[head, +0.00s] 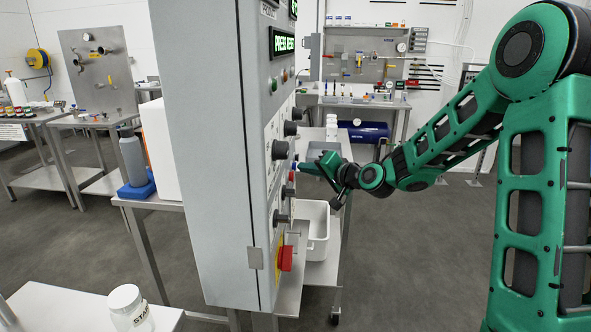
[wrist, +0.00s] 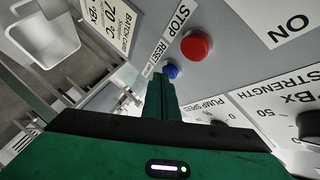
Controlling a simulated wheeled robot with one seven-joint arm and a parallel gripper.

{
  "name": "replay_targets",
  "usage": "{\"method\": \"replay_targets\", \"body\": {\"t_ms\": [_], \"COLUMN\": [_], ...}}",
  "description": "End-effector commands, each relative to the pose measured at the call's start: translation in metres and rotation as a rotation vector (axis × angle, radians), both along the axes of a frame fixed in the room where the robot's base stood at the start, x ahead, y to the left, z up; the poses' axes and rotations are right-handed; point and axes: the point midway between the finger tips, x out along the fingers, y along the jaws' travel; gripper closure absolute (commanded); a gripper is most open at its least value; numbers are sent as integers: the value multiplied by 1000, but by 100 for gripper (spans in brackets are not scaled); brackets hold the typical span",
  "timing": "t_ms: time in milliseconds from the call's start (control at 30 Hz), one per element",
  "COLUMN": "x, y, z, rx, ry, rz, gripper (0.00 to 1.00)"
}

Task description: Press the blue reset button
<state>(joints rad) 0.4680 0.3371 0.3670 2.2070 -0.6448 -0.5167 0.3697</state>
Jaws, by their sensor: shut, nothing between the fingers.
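The blue reset button (wrist: 171,71) is a small round button on the grey panel, beside the "RESET" label in the wrist view. A larger red button (wrist: 196,47) sits close by, next to the "STOP" label. My gripper (wrist: 160,78) is shut and empty, its green fingertips right at the blue button; I cannot tell whether they touch it. In the head view my gripper (head: 302,168) reaches from the right to the front of the grey cabinet (head: 200,150). A green display (head: 283,42) on the cabinet reads "PRESS RESET".
Black knobs (head: 280,150) stick out from the panel near my gripper. A red switch handle (head: 285,258) is lower down. A white bin (head: 316,228) stands on a cart below. The floor between the cabinet and my arm is clear.

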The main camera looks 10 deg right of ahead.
Motion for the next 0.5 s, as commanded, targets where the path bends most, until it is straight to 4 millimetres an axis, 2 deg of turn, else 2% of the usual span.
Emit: {"method": "replay_targets", "body": {"t_ms": [500], "x": [2], "y": [7], "z": [1], "rx": [1], "ry": [0], "rz": [3], "gripper": [100]}}
